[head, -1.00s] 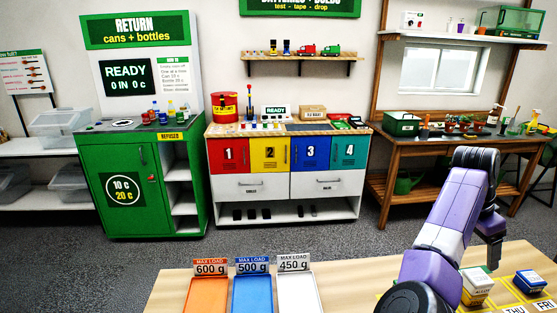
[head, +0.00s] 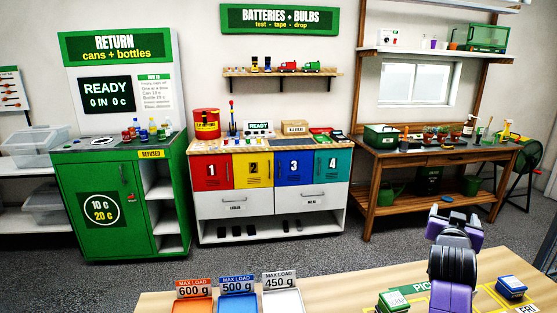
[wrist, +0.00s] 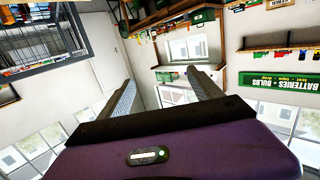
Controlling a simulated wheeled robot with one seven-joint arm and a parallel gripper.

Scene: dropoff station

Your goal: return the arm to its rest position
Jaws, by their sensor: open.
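My gripper (wrist: 160,82) shows in the wrist view with its two dark fingers spread apart and nothing between them. It points out into the room, away from any tabletop, and the room appears upside down there. In the head view, my purple and black arm (head: 452,262) rises at the lower right, in front of the near table. The gripper's fingers cannot be made out in the head view.
The near wooden table (head: 340,288) holds an orange tray (head: 195,306), a blue tray (head: 238,304), a white tray (head: 283,302) and small boxes (head: 511,287) beside my arm. Across open grey floor (head: 290,255) stand a green return machine (head: 105,210), a battery cabinet (head: 270,205) and a wooden bench (head: 440,155).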

